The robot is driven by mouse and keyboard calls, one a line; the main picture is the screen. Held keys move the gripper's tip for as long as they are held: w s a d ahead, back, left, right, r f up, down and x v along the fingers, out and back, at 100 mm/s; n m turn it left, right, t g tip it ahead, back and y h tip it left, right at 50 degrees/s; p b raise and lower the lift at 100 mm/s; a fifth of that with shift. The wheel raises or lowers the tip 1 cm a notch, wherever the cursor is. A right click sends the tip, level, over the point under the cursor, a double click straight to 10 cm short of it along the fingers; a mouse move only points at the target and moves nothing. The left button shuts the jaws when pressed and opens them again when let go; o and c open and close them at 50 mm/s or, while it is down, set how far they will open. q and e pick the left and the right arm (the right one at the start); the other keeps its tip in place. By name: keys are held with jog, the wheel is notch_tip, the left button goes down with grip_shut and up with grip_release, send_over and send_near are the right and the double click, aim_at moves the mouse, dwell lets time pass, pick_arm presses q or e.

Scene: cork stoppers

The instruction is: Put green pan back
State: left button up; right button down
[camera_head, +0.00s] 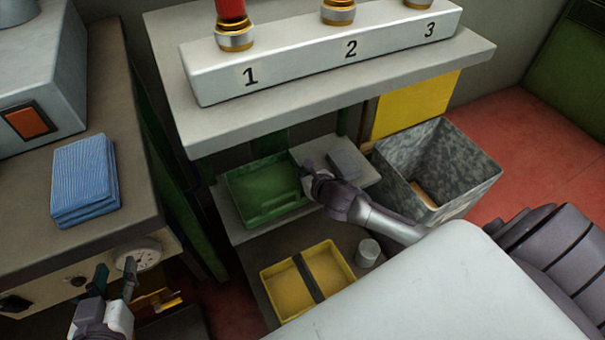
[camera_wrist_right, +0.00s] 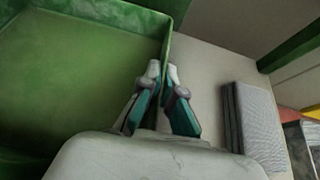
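The green pan (camera_head: 262,212) is a shallow open tray on the shelf under the numbered top. It looks empty. My right gripper (camera_head: 305,170) is at the pan's right wall. In the right wrist view the green pan (camera_wrist_right: 85,75) fills the left side, and the fingers of my right gripper (camera_wrist_right: 163,72) are closed together with the pan's thin wall between their tips. My left gripper (camera_head: 116,280) is at the lower left, in front of the counter with the gauge, with its fingers apart and nothing between them.
A grey block (camera_head: 345,163) lies right of the pan on the same shelf. Below are a yellow tray (camera_head: 340,262) and a small grey cup (camera_head: 368,252). A grey bin (camera_head: 470,178) stands to the right. Blue cloths (camera_head: 85,180) lie on the left counter. The numbered shelf (camera_head: 175,70) overhangs the pan.

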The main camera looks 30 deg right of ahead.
dwell(0.3)
jog(key=c, duration=1.8)
grip_release()
jog(key=shift+f, duration=0.1)
jog(key=o, duration=0.5)
